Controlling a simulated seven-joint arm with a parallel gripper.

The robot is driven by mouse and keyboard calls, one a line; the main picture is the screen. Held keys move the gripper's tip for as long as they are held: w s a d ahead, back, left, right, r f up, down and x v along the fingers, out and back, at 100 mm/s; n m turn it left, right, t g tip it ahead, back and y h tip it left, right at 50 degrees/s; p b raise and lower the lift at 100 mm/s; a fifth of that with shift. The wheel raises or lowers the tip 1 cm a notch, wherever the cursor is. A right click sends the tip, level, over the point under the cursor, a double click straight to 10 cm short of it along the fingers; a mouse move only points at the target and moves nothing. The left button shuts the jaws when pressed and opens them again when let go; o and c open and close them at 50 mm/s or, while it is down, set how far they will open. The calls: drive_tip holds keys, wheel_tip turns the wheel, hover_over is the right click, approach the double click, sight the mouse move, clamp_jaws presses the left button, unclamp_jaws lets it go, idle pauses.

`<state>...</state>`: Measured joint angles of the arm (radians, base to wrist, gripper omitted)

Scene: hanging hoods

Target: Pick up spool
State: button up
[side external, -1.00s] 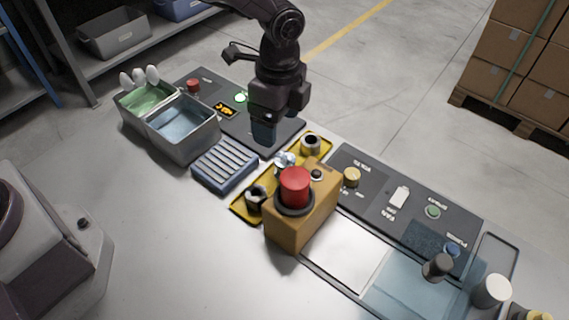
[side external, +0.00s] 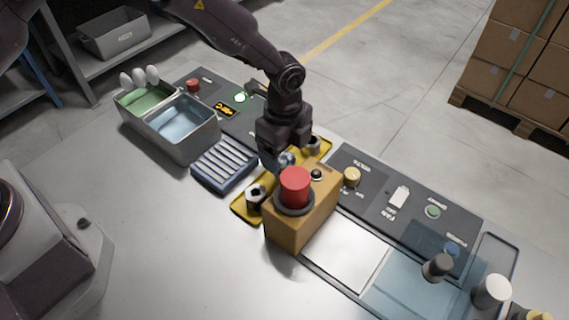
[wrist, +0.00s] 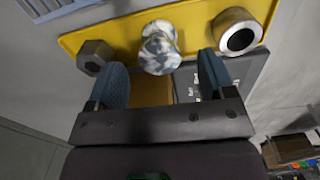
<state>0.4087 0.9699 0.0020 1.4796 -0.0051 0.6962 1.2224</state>
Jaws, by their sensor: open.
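The spool (wrist: 159,48), mottled white and grey-blue with flared ends, is on the yellow tray (wrist: 110,28) between a dark hex nut and a metal ring. In the side external view the spool (side external: 287,159) is partly hidden by my gripper (side external: 274,160). In the wrist view my gripper (wrist: 162,76) is open, with its two blue padded fingers apart and nothing between them. The spool appears just beyond the fingertips, roughly centred between them. I cannot tell the exact height gap.
The hex nut (wrist: 95,57) and the ring (wrist: 237,33) flank the spool closely. A tan box (side external: 300,222) with a red button (side external: 295,186) stands right in front of the tray. A blue slatted rack (side external: 224,166) and grey bins (side external: 182,130) lie to the left.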

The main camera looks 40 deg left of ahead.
sight(284, 159)
wheel_tip(284, 159, down, 3)
drive_tip(key=shift+f, duration=0.2)
drive_tip(key=shift+c, duration=0.4)
drive_tip(key=c, duration=1)
drive_tip(key=shift+o, duration=0.2)
drive_tip(key=shift+r, duration=0.1)
